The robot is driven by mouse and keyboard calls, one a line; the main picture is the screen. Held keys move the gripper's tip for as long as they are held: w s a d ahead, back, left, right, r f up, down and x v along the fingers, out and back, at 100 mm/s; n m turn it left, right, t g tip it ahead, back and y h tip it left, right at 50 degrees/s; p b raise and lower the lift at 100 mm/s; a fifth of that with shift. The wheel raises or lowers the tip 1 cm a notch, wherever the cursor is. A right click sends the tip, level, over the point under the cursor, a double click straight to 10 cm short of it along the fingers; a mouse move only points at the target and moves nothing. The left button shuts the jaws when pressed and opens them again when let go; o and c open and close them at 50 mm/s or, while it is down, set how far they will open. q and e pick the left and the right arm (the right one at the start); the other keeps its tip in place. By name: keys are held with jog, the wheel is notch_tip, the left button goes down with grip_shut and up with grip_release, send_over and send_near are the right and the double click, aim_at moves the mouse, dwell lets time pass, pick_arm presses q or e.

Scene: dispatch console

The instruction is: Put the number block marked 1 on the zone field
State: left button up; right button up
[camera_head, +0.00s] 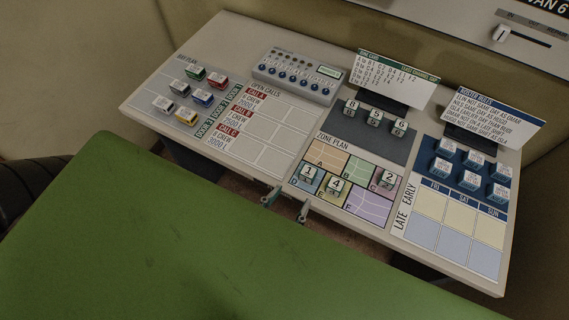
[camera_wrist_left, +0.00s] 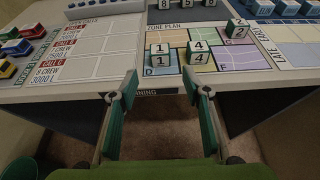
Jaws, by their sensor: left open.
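The number block marked 1 (camera_head: 309,176) is a small white block with black digits. It stands on the zone plan (camera_head: 370,200), on the blue field D at the plan's left front. It also shows in the left wrist view (camera_wrist_left: 160,55). Block 4 (camera_head: 334,187) stands close to its right, and block 2 (camera_head: 388,180) stands on field C. My left gripper (camera_head: 287,204) is open and empty at the console's front edge, in front of block 1. In the left wrist view its two fingers (camera_wrist_left: 157,96) are wide apart, with block 1 beyond them. My right gripper is not in view.
Blocks 8, 5 and 6 (camera_head: 375,119) stand on a dark pad behind the plan. Small vehicles (camera_head: 195,97) stand at left, a keypad box (camera_head: 297,77) at the back, and blue blocks (camera_head: 471,171) at right. The open calls grid (camera_head: 265,150) holds no blocks.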

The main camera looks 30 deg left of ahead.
pick_arm(q)
jog(key=shift+v, duration=1.15)
jog(key=s+a+f+n+g, duration=0.15)
jog(key=f+n, duration=0.25)
jog(key=f, duration=0.6)
jog(key=s+a+f+n+g, duration=0.1)
jog(key=s+f+n+g, duration=0.25)
jog(key=f, duration=0.65)
jog(key=s+a+f+n+g, duration=0.15)
jog(key=f+n, duration=0.35)
jog(key=f, duration=0.5)
jog(key=s+a+f+n+g, duration=0.3)
jog(key=s+f+n, duration=0.4)
jog(key=f+n, duration=0.2)
jog(key=s+a+f+n+g, duration=0.3)
jog(key=s+f+n, duration=0.3)
jog(key=f+n, duration=0.3)
jog(key=a+n, duration=0.1)
jog(key=n, duration=0.2)
jog(key=shift+s+a, duration=0.25)
jog(key=shift+s, duration=0.15)
jog(key=shift+f+n, duration=0.1)
jog(key=shift+n, duration=0.15)
